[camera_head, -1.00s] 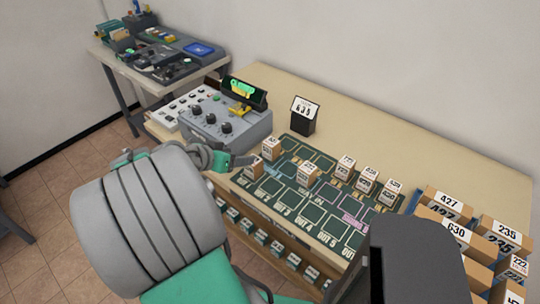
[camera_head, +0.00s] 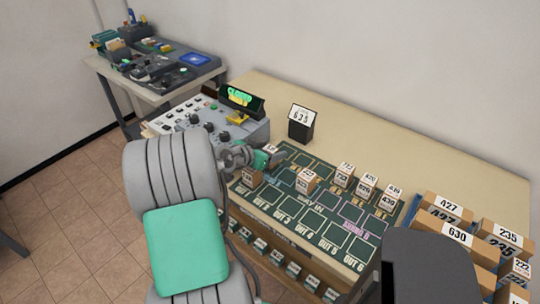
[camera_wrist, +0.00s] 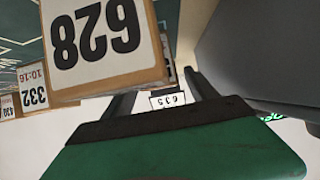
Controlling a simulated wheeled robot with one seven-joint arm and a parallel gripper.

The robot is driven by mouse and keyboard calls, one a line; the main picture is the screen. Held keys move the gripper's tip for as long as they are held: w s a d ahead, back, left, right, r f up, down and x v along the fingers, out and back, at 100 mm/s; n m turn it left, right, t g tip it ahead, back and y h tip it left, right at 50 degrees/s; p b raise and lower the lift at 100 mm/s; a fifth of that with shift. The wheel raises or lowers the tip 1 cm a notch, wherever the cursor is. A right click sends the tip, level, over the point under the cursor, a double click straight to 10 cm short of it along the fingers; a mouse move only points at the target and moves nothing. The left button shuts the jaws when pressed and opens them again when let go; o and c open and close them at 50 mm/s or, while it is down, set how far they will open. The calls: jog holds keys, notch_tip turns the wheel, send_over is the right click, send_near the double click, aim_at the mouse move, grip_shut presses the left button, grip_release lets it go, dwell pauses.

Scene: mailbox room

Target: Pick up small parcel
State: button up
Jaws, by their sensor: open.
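Several small brown parcels with white number labels stand on the green marked board (camera_head: 309,218). One parcel (camera_head: 252,179) is at its left end, another parcel (camera_head: 305,183) is near its middle, and three more parcels (camera_head: 366,186) stand in a row to the right. My gripper (camera_head: 271,158) is over the board's far left corner, close to the left-end parcel. In the wrist view my open gripper (camera_wrist: 163,97) has its dark fingers apart, and a parcel labelled 628 (camera_wrist: 105,45) looms upside down beside them. I cannot tell whether they touch.
A grey control box (camera_head: 215,127) with knobs and a lit sign stands left of the board. A black number stand (camera_head: 300,127) reading 635 is behind it. Larger parcels (camera_head: 455,240) crowd the right.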

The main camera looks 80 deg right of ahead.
jog(key=shift+a, duration=0.1)
jog(key=shift+c, duration=0.4)
grip_shut()
